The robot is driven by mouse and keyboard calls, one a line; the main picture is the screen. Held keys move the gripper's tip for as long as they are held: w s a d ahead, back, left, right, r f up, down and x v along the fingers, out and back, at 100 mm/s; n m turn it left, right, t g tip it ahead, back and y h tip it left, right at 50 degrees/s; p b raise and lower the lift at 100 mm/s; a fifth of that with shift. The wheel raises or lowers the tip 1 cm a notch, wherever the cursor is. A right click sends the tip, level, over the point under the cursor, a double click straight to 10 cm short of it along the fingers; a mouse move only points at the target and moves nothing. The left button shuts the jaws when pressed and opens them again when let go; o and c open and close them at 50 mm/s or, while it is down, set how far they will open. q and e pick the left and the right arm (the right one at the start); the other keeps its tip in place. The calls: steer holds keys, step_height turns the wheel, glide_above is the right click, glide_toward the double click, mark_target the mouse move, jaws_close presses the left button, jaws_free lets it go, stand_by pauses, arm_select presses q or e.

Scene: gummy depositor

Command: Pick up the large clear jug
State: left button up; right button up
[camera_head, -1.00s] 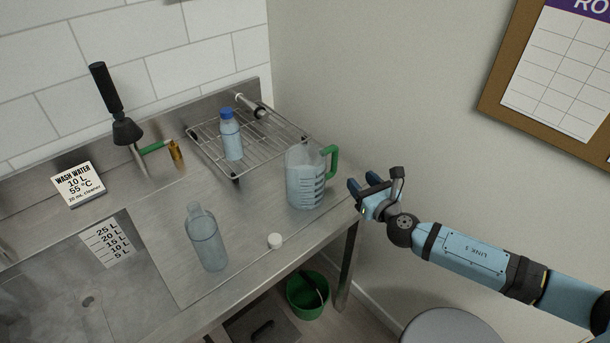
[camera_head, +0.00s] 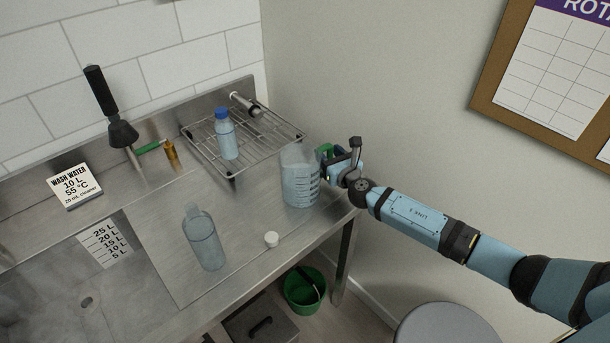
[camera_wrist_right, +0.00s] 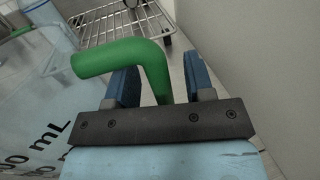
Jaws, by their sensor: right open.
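The large clear jug (camera_head: 300,182) stands upright on the steel counter near its right end, with dark volume marks on its side. Its green handle (camera_head: 325,152) points right, partly hidden by my right gripper (camera_head: 336,157). In the right wrist view the green handle (camera_wrist_right: 155,68) passes between the two blue fingers of my right gripper (camera_wrist_right: 160,85), which are open with gaps beside the handle. The jug's marked wall (camera_wrist_right: 40,110) shows at the left there. My left gripper is not in view.
A wire rack (camera_head: 262,140) holds a blue-capped bottle (camera_head: 226,135) behind the jug. A clear bottle (camera_head: 203,240) and a white cap (camera_head: 271,239) are on the counter in front. A sink lies left. A green bucket (camera_head: 304,291) and grey stool (camera_head: 447,327) are below.

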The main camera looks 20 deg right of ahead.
steer(key=shift+c, duration=0.5)
jaws_close()
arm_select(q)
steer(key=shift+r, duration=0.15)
arm_select(e)
steer(key=shift+d+r, duration=0.1)
steer(key=shift+r, duration=0.15)
